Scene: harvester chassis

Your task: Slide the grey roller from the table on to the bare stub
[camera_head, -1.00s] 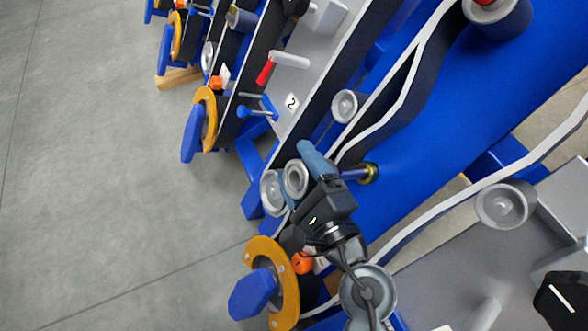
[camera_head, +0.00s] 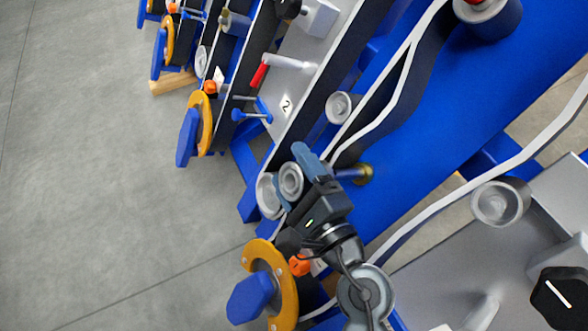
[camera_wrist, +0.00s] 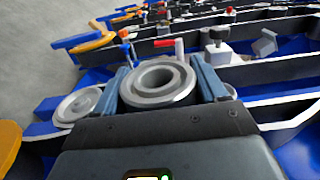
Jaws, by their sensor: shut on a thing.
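My gripper (camera_head: 291,181) is shut on a grey roller (camera_head: 290,182), a ringed disc with a hollow centre. In the wrist view the roller (camera_wrist: 158,82) sits between the two blue-grey fingers, its open face showing. A short stub with a brass-coloured collar (camera_head: 366,173) stands out from the blue panel just right of my gripper in the head view. The gripper partly hides the stub's free end, and the roller is apart from the collar. I cannot make out the stub in the wrist view.
Another grey roller (camera_head: 267,196) is close at left of the held one, also in the wrist view (camera_wrist: 78,105). A yellow ring with a blue knob (camera_head: 268,285) is below. Belts and grey rollers (camera_head: 500,203) line the blue chassis. Open grey floor (camera_head: 90,160) lies left.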

